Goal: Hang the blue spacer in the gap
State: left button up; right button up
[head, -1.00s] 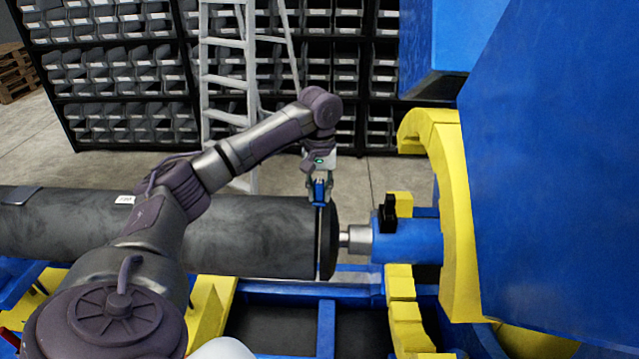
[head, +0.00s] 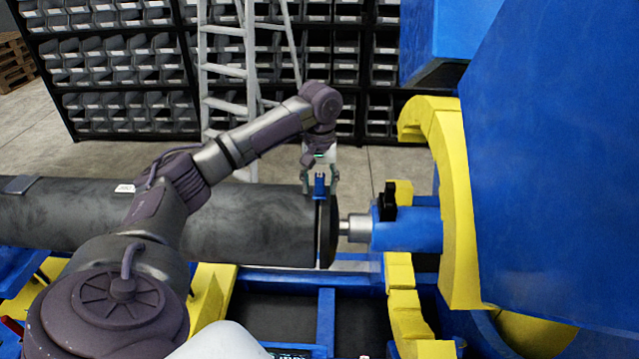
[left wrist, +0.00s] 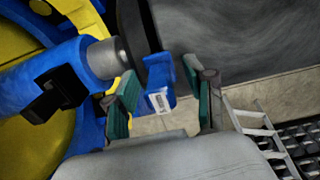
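The blue spacer (head: 319,187) sits at the top of the narrow gap between the long dark cylinder (head: 255,222) and the black end disc (head: 333,232). In the left wrist view the blue spacer (left wrist: 163,72) shows a white label and its upper part stands out of the gap. My left gripper (head: 320,184) is directly above, its fingers spread on either side of the spacer. In the left wrist view the green-padded fingers of my left gripper (left wrist: 165,100) stand apart from it. The spacer's lower part is mostly hidden in the gap. My right gripper is out of view.
A blue spindle (head: 408,232) with a silver shaft meets the disc on the right, beside a yellow ring (head: 452,200) and a large blue housing (head: 550,170). Behind stand a ladder (head: 228,90) and bin shelves (head: 115,65). Open floor lies between.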

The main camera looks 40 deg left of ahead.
pick_arm(q)
notch_tip(320, 180, up, 12)
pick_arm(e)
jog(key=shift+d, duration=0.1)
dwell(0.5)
